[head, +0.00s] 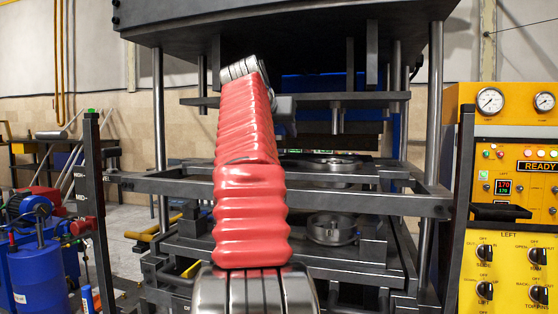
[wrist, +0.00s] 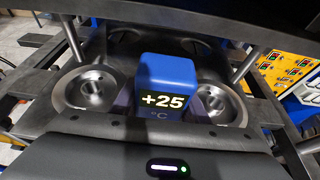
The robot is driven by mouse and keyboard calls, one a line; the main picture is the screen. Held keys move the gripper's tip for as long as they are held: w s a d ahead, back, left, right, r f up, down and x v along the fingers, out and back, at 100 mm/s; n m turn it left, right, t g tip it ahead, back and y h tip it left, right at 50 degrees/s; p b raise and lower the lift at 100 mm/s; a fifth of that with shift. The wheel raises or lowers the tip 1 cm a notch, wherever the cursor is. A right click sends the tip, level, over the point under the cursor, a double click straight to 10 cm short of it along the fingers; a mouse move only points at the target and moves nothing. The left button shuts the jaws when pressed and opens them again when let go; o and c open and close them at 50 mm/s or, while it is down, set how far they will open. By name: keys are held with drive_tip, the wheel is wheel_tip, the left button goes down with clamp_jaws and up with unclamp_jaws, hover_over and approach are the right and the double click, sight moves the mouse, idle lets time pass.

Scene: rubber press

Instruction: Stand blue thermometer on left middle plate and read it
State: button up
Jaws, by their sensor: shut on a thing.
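The blue thermometer (wrist: 167,72) is in the middle of the wrist view, its display showing +25 °C. My gripper (wrist: 167,100) is shut on it, with a dark finger on each side. Below and around it is a dark metal plate (wrist: 75,120) with round metal mould parts, one on the left (wrist: 90,88) and one on the right (wrist: 218,103). The thermometer's bottom is hidden, so I cannot tell whether it touches the plate. In the head view my red-sleeved arm reaches into the press and hides the thermometer.
The press (head: 290,25) has upright columns and side rails (head: 160,185) around the plates. A lower round mould (head: 332,229) sits right of my arm. A yellow control panel (head: 510,200) reading READY stands at the right. Blue equipment (head: 38,265) stands at the left.

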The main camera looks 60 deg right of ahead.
drive_tip(key=shift+f, duration=1.95)
drive_tip(key=shift+f, duration=0.1)
drive_tip(key=shift+f, duration=1.7)
drive_tip(key=o, duration=1.3)
drive_tip(key=shift+f, duration=0.1)
drive_tip(key=v, duration=1.2)
